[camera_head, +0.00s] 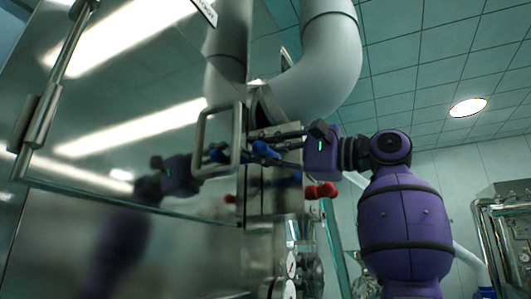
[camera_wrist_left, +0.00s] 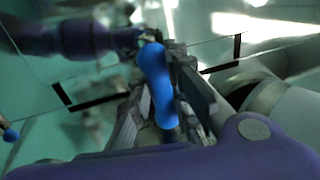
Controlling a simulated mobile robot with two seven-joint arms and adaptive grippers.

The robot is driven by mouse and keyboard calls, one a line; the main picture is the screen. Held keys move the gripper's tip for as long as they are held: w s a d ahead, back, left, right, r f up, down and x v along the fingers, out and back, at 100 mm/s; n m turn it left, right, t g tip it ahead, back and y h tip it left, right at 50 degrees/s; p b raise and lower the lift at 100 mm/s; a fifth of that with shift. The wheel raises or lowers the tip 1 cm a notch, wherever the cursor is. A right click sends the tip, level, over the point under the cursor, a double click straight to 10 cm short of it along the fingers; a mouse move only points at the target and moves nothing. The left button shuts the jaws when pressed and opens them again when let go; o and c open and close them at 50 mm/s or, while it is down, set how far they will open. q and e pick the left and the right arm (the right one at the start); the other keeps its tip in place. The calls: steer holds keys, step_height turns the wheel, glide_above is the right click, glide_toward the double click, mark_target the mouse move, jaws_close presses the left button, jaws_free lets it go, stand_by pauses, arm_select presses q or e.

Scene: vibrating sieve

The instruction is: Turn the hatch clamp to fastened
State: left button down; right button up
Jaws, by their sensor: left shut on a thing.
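The hatch (camera_head: 110,120) is a large shiny steel panel at the left of the head view, with a grey loop handle (camera_head: 202,140) at its right edge. A blue clamp handle (camera_head: 264,150) sits just right of that loop. My left gripper (camera_head: 270,147) reaches it from the right and is shut on it. In the left wrist view the blue handle (camera_wrist_left: 155,78) stands between the two dark fingers of my left gripper (camera_wrist_left: 162,90). The fingers partly hide the clamp's base, so its exact angle is hard to tell. My right gripper is not in view.
A red knob (camera_head: 322,190) sticks out below my left gripper. A thick grey pipe (camera_head: 325,60) bends above it. Gauges and fittings (camera_head: 290,265) stand below. The steel panel mirrors my arm. Another steel machine (camera_head: 508,240) is at the far right.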

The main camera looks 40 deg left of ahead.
arm_select(q)
steer(key=c, duration=1.6)
jaws_free()
steer(key=shift+c, duration=0.2)
steer(key=v, duration=1.2)
